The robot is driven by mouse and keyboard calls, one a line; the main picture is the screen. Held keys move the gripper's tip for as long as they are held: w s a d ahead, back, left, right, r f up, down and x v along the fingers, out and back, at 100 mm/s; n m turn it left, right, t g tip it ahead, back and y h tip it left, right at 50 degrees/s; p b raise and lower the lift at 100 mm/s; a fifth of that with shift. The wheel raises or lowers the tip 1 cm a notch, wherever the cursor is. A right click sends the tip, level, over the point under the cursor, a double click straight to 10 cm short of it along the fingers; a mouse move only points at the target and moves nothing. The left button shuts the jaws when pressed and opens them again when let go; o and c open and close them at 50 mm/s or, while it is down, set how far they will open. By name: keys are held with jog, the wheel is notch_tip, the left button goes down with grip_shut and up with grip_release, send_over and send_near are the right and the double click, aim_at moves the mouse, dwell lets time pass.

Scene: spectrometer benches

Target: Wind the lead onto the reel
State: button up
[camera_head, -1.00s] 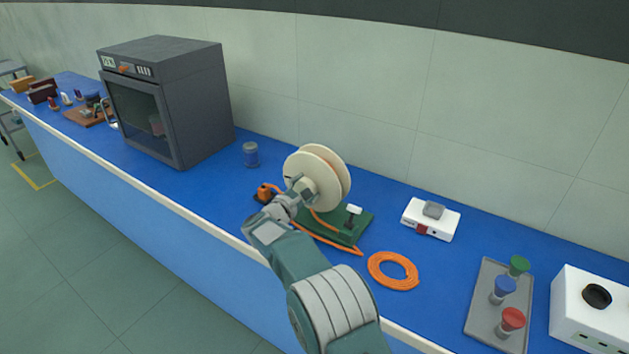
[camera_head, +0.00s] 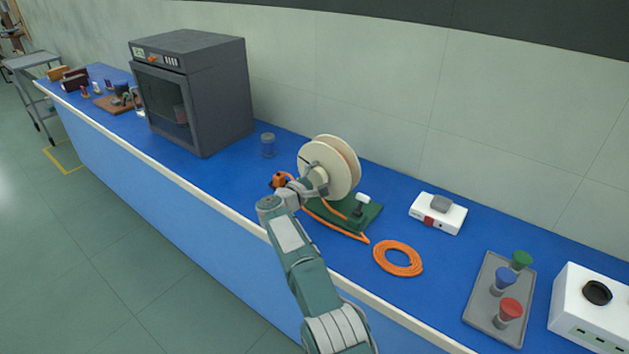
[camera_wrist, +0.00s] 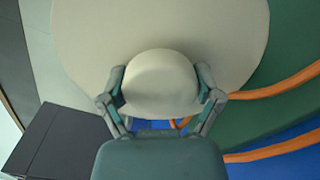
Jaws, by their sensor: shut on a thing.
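The cream reel (camera_head: 343,158) stands upright on its green base (camera_head: 372,219) on the blue bench, and its large disc (camera_wrist: 225,35) fills much of the wrist view. My gripper (camera_head: 318,186) is at the near face of the reel. In the wrist view my gripper (camera_wrist: 160,88) has its two fingers on either side of a round cream knob (camera_wrist: 160,75) in front of the disc, shut on it. The orange lead (camera_head: 398,259) lies in a flat coil on the bench, with a length running to the base. An orange plug-like end (camera_head: 279,180) lies left of my gripper.
A dark oven-like box (camera_head: 215,95) and a small blue-grey jar (camera_head: 268,145) stand to the left. A white device (camera_head: 450,216), a grey tray (camera_head: 483,300) with coloured-capped vials, and a white box (camera_head: 600,315) stand to the right.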

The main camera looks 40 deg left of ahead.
jog(key=shift+s+a+f+m, duration=0.1)
jog(key=shift+f+m, duration=0.1)
jog(key=shift+m, duration=0.45)
jog(key=shift+s+f+m, duration=0.1)
jog(key=shift+f+m, duration=0.05)
jog(key=shift+m, duration=0.5)
jog(key=o, duration=1.1)
jog(key=shift+r, duration=0.1)
jog(key=shift+w, duration=0.1)
jog(key=shift+r, duration=0.15)
